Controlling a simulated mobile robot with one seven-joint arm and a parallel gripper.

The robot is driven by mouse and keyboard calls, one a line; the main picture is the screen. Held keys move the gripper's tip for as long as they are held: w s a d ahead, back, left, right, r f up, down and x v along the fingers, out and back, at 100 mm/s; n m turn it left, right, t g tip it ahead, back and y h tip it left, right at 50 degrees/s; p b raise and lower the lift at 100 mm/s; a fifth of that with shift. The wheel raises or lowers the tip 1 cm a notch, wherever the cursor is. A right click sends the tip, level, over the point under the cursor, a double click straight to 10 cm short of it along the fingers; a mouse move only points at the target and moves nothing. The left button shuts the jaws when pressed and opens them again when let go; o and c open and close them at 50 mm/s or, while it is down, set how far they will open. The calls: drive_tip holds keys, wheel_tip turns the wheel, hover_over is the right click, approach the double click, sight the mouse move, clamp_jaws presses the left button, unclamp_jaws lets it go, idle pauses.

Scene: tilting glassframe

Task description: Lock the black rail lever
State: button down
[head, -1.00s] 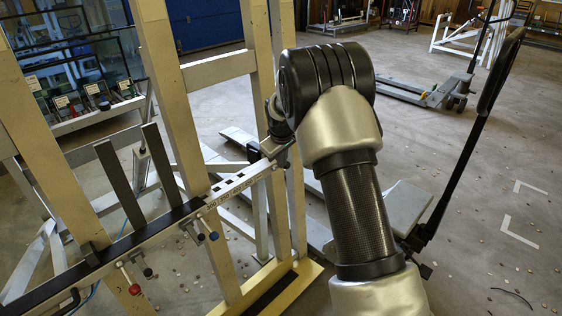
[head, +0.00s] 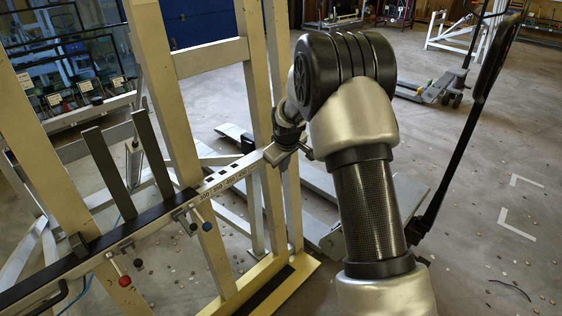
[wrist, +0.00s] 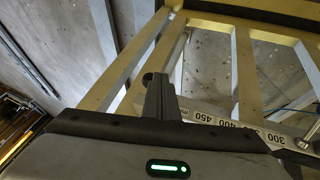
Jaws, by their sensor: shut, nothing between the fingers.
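The pale measuring rail (head: 225,178) runs diagonally across the yellow upright frame in the head view; its number scale also shows in the wrist view (wrist: 235,124). Small levers hang under it: a black-knobbed one (head: 137,263) beside a red-knobbed one (head: 124,281), and a blue-knobbed one (head: 206,226) beside a dark-knobbed one (head: 193,227). A curved black handle (head: 62,295) sits at lower left. I cannot tell for certain which is the black rail lever. My gripper (wrist: 158,80) is shut and empty, close to the rail's scaled end; its fingertips are unclear in the head view.
Two dark upright bars (head: 109,172) stand on the rail's black strip. A pallet truck (head: 435,90) stands behind, and a long black handle (head: 470,130) rises at right. Open floor lies on the right.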

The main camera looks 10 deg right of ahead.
drive_tip(key=f, duration=0.1)
drive_tip(key=f+b, duration=0.1)
drive_tip(key=f, duration=0.2)
drive_tip(key=shift+s+d+f, duration=0.1)
drive_tip(key=shift+s+d, duration=0.15)
drive_tip(key=shift+s, duration=0.1)
idle(1.2)
drive_tip(key=shift+r, duration=0.85)
drive_tip(key=shift+p, duration=0.3)
